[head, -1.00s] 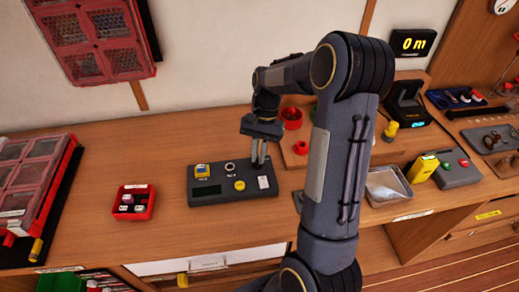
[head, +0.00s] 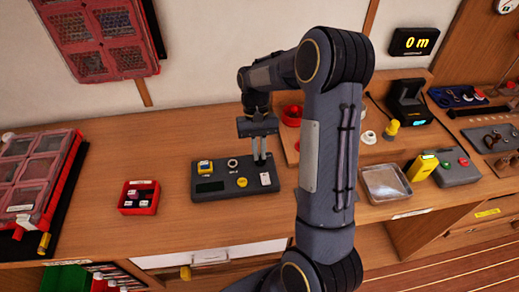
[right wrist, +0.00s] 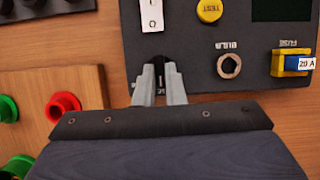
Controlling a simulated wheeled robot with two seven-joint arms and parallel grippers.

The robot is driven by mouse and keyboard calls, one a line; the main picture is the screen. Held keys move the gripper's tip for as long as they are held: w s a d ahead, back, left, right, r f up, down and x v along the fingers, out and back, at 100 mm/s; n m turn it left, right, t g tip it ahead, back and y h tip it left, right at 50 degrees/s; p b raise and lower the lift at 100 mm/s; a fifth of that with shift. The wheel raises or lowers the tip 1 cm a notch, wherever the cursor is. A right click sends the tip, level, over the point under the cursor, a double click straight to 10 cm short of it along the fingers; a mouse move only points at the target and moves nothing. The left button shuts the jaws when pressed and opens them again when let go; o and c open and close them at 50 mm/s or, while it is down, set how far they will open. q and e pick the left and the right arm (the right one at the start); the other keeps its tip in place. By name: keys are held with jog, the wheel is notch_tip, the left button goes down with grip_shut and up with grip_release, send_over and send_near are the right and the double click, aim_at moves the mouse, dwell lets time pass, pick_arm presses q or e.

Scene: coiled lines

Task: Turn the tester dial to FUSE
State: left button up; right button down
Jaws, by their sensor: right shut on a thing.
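The tester (head: 212,191) is a dark grey box on the bench in the head view. It also fills the top right of the right wrist view (right wrist: 195,55), upside down. My right gripper (head: 259,159) points down at its far right corner. In the right wrist view the fingers (right wrist: 158,80) are shut on a small black dial (right wrist: 157,72), mostly hidden between them. Lettering around the dial is covered, so I cannot read its setting. A yellow fuse block (right wrist: 291,62) marked 20 A sits under the FUSE label. My left gripper is not in view.
The tester also carries a BULB socket (right wrist: 229,66), a yellow TEST button (right wrist: 209,10) and a white rocker switch (right wrist: 151,14). A red bin (head: 139,208) stands left of it. A wooden block with red and green parts stands close by. Bench between bin and tester is clear.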

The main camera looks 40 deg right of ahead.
jog(key=c, duration=1.5)
grip_release()
jog(key=v, duration=0.8)
jog(key=shift+b, duration=0.3)
jog(key=shift+f, duration=0.1)
